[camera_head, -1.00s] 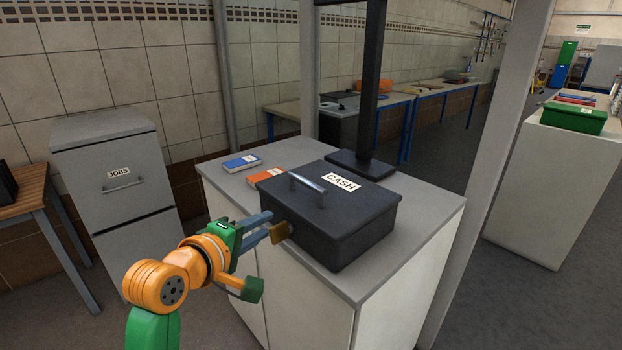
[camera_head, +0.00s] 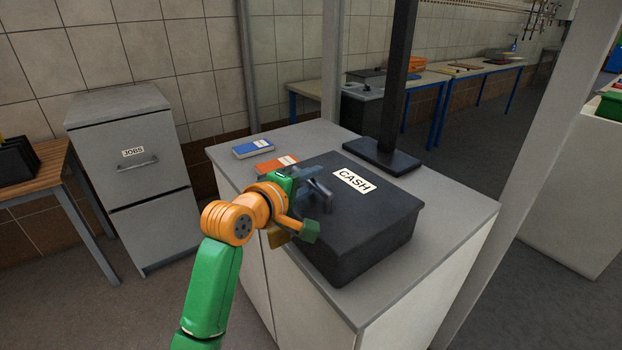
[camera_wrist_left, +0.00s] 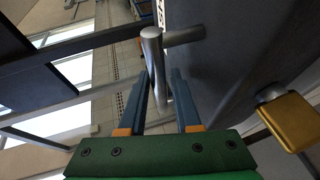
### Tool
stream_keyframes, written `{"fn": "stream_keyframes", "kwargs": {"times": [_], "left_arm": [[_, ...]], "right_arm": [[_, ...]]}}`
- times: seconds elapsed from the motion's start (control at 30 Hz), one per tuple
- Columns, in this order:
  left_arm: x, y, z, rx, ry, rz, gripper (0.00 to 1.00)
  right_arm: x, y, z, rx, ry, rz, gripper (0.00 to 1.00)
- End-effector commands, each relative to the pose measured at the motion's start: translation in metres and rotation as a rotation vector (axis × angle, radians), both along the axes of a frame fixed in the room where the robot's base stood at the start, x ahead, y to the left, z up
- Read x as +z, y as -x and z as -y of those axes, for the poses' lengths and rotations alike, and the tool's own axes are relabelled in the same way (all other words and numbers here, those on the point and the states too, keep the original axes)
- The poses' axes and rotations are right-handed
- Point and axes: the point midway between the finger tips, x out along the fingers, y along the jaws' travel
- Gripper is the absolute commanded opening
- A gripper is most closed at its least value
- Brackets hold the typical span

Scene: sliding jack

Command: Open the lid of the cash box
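The dark cash box (camera_head: 375,240) stands on the cabinet in the head view. Its lid (camera_head: 372,205) with the "CASH" label lies shut. My left gripper (camera_head: 316,190) is at the lid's metal handle, which it partly hides in the head view. In the left wrist view the handle (camera_wrist_left: 154,60) runs between the two blue fingers (camera_wrist_left: 161,75). The fingers are apart, with gaps showing beside the bar. A brass-coloured piece (camera_wrist_left: 292,120) is on the box front; it also shows below the gripper in the head view (camera_head: 278,237). My right gripper is out of view.
A blue book (camera_head: 253,148) and an orange book (camera_head: 277,165) lie on the cabinet top (camera_head: 455,215) behind the box. A black post on a base (camera_head: 381,154) stands close behind the box. A grey drawer unit (camera_head: 135,180) is at left.

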Motion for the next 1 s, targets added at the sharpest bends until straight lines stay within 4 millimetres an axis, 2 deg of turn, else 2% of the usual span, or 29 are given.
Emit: {"fn": "stream_keyframes", "kwargs": {"times": [0.17, 0.2, 0.3, 0.33, 1.0], "left_arm": [[-0.0002, -0.0002, 0.0001, 0.000, -0.001, 0.000, 0.32], [-0.0003, -0.0002, 0.0001, 0.000, -0.001, 0.000, 0.29], [-0.0001, -0.0002, 0.0001, 0.000, -0.001, 0.000, 0.02], [-0.0001, -0.0002, 0.0001, 0.000, -0.001, 0.000, 0.00], [-0.0001, -0.0002, -0.0001, 0.000, -0.001, 0.000, 0.00]], "right_arm": [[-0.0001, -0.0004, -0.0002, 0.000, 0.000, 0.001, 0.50], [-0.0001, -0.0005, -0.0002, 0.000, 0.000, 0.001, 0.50], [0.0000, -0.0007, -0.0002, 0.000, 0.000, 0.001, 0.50], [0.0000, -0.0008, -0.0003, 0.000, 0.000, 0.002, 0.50], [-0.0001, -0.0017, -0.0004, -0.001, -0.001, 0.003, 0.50]]}}
